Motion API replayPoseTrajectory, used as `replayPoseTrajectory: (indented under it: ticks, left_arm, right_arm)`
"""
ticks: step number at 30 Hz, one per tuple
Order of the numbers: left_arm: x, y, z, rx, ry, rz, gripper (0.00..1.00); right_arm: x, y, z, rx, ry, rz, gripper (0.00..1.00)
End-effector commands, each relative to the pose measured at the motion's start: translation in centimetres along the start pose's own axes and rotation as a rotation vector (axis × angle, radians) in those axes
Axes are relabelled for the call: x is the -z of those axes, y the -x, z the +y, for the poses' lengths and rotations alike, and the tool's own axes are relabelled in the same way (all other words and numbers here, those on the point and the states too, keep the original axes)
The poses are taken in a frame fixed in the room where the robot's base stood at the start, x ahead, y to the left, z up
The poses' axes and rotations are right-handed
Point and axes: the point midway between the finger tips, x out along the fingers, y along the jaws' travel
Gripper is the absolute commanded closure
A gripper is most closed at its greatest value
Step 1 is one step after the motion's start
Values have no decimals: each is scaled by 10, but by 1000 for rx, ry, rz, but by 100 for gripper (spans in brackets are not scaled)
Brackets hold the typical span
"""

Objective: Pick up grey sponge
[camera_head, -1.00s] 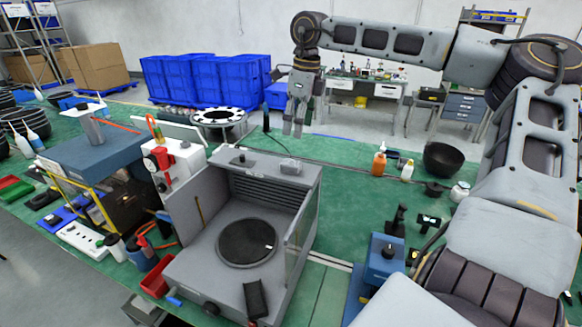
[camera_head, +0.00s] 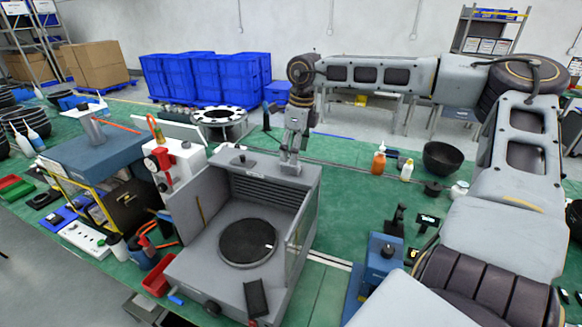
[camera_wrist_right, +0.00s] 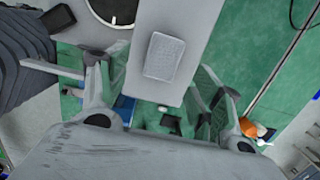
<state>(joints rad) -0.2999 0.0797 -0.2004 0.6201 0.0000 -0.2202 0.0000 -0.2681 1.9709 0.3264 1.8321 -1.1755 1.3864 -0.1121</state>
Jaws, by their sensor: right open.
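The grey sponge (camera_head: 291,169) lies flat on the top rear ledge of the grey machine (camera_head: 200,262) in the head view. In the right wrist view, the sponge (camera_wrist_right: 164,57) is a pale grey block with rounded corners on the long grey ledge (camera_wrist_right: 160,18). My right gripper (camera_head: 290,156) points down at the sponge from just above; the head view does not clearly show a gap. In the wrist view, the open jaws (camera_wrist_right: 150,76) stand on either side of the ledge with nothing held between them. My left gripper is not in view.
The machine's open chamber holds a round dark plate (camera_head: 247,243) and has a clear side panel (camera_head: 301,215). A white-and-red device (camera_head: 178,163) stands left of it. Green bench between is mostly clear.

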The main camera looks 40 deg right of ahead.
Motion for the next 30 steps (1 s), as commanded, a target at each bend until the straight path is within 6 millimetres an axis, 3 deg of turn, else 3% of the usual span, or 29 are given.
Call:
replayPoseTrajectory:
  ticks: [11,30]
  left_arm:
    - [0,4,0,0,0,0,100]
    - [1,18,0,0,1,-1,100]
  right_arm:
    - [-1,-7,-1,-1,0,1,35]
    - [-4,-49,-3,0,0,1,35]
